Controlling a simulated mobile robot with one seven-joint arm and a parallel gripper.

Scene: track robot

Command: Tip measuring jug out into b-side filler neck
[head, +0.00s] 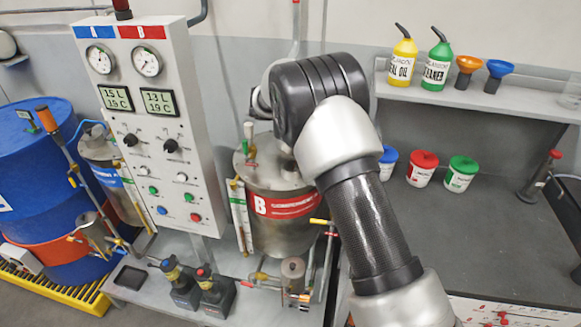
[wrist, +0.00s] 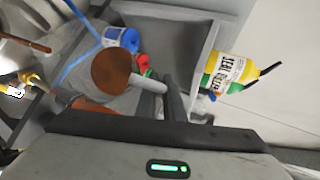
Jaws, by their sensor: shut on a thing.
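In the wrist view my gripper (wrist: 165,97) is shut on a pale grey bar, apparently the handle of the measuring jug. The jug (wrist: 110,70) shows as a clear, greyish vessel with a round brown surface, apparently its contents. More brown shows just below it. In the head view my forearm hides the gripper and jug. The B-side tank (head: 282,232), steel with a red B band, stands behind and left of my arm. Its top is partly covered by the arm. I cannot make out the filler neck clearly in either view.
The control panel (head: 150,120) stands left of the tank. Blue-, red- and green-lidded tubs (head: 422,170) stand on the grey bench (head: 460,225). A shelf (head: 455,95) above holds bottles and funnels. The bench front right is clear.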

